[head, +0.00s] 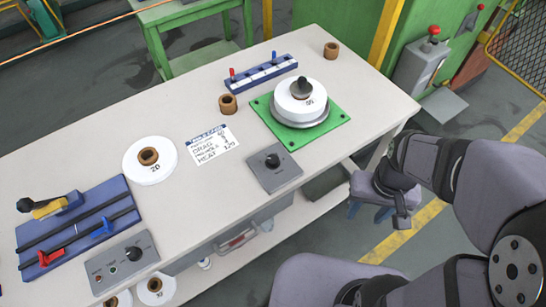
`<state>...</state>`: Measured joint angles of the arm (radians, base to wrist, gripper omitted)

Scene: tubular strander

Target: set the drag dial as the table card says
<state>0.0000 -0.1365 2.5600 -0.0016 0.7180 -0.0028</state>
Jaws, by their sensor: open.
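The table card (212,145) lies flat on the white table, with lines that seem to read DRAG and HEAT; the drag value is too small to read surely. A grey plate with a black knob (272,160) sits near the table's front edge, right of the card. A second black knob is on the grey control box (125,260) at lower left. I cannot tell from their markings which is the drag dial. My gripper (401,218) is open, right of the table and apart from both knobs; its fingertips are small and dark here.
A white spool with a black handle (302,101) stands on a green plate (340,117). A blue rack (262,74) with red and blue pegs is behind it. A white spool (136,168) and a blue slide fixture (120,192) are at left. Brown rings stand nearby.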

